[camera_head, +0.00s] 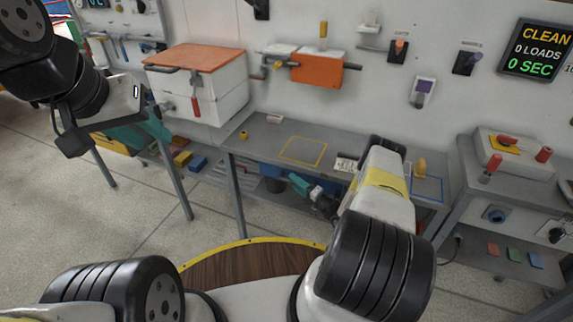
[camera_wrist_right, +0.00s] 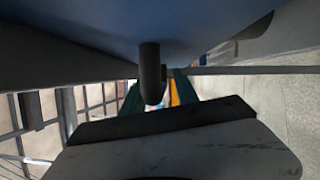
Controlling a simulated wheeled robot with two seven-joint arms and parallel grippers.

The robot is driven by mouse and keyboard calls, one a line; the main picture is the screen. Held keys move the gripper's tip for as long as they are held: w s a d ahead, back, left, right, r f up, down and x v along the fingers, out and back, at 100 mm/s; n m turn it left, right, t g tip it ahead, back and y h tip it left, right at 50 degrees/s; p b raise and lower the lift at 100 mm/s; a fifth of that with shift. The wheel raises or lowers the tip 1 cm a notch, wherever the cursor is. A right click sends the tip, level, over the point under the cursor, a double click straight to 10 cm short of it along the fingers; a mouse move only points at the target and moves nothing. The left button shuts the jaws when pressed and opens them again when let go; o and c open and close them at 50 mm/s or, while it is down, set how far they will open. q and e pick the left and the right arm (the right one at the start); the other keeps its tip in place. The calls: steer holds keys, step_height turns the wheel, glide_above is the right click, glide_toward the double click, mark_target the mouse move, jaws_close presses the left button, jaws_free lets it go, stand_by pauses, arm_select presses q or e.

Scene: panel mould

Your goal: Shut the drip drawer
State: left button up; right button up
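A blue box-like part, which looks like the drip drawer (camera_head: 270,171), sits under the middle bench, partly hidden by the tabletop and my right arm. In the right wrist view a large blue surface (camera_wrist_right: 130,22) fills the top, with a dark rounded peg or handle (camera_wrist_right: 152,75) in front of it. How far the drawer stands out is unclear. My right gripper (camera_head: 299,185) is low beside the bench front, close to the blue part; its teal fingers (camera_wrist_right: 162,94) show a gap between them. My left gripper (camera_head: 150,130) hangs at upper left, away from the drawer; its fingers are partly hidden.
The middle bench (camera_head: 265,135) has a yellow outlined square, a small yellow ring and a yellow piece on top. A white box with an orange lid (camera_head: 195,58) stands at left. A side bench with a red-handled unit (camera_head: 515,150) stands at right. Open floor lies at left.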

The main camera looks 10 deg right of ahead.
steer(key=v, duration=0.7)
steer(key=shift+s, duration=0.15)
steer(key=shift+d, duration=0.1)
